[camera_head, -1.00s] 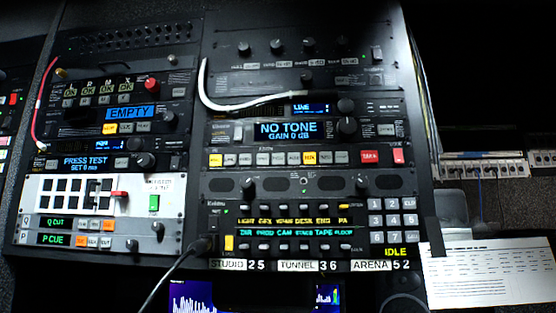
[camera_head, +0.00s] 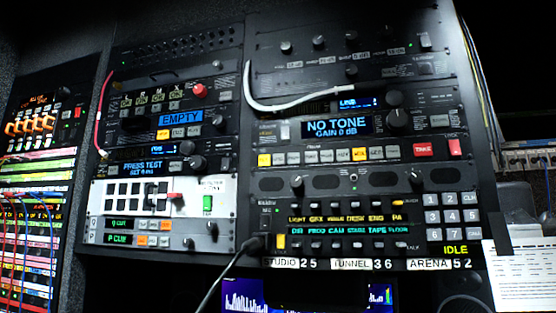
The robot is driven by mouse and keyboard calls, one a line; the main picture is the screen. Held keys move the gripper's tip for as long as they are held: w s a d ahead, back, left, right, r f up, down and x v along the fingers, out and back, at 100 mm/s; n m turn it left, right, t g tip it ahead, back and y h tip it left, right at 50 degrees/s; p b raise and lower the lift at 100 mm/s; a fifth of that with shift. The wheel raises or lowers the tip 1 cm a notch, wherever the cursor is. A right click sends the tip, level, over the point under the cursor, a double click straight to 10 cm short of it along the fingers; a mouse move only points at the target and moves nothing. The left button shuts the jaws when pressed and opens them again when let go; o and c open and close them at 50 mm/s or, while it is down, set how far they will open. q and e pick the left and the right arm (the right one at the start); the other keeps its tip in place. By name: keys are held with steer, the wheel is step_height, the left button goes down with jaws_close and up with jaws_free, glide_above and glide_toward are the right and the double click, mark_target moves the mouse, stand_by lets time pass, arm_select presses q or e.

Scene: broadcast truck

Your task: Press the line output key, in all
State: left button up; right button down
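A rack unit in the right-hand rack has a blue display (camera_head: 338,126) reading NO TONE, GAIN 0 dB. Under it runs a row of small keys (camera_head: 310,157); the leftmost key (camera_head: 264,160) is lit yellow and one further right (camera_head: 360,153) is lit orange. The key labels are too small to read, so I cannot tell which is the line output key. A small display (camera_head: 358,103) just above seems to read LINE. Neither of my grippers is in view.
A red TAKE key (camera_head: 422,149) sits right of the row. A white cable (camera_head: 290,104) droops above the display. A keypad panel (camera_head: 340,222) lies below, with a black cable (camera_head: 222,272) plugged in. A patch bay (camera_head: 35,215) with several cables stands left.

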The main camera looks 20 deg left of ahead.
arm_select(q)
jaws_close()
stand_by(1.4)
